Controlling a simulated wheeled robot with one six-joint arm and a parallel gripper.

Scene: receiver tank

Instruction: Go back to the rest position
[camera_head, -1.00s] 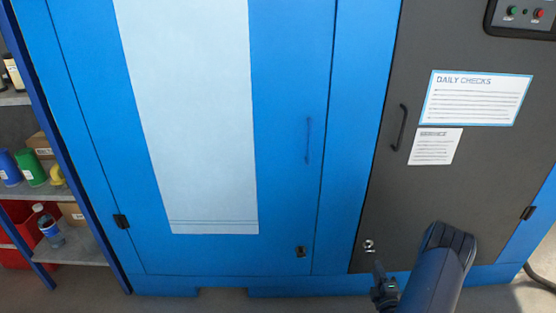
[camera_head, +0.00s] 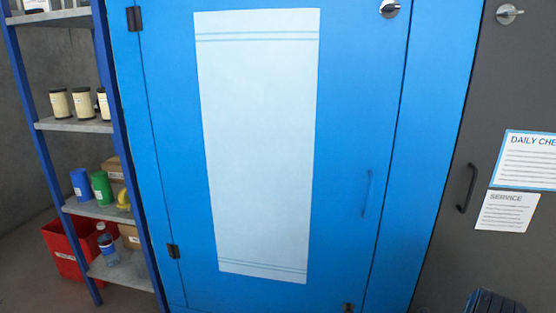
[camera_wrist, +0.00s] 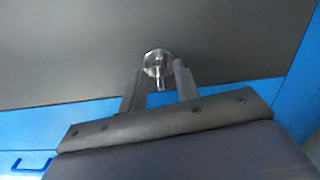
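In the wrist view my gripper (camera_wrist: 160,88) has its two fingers apart, with nothing held between them. A silver turn latch (camera_wrist: 158,64) on the dark grey door (camera_wrist: 70,60) shows just beyond and between the fingertips, with its lever pointing down. I cannot tell the exact gap to it. In the head view only a dark piece of my arm shows at the bottom right edge, and the gripper cannot be made out there.
The blue cabinet door (camera_head: 170,150) has a pale panel (camera_head: 260,150), a blue handle (camera_head: 368,193) and a silver latch (camera_head: 390,8). At left stands a shelf rack (camera_head: 75,125) with jars, bottles and boxes. A red bin (camera_head: 65,250) is on the floor beside it.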

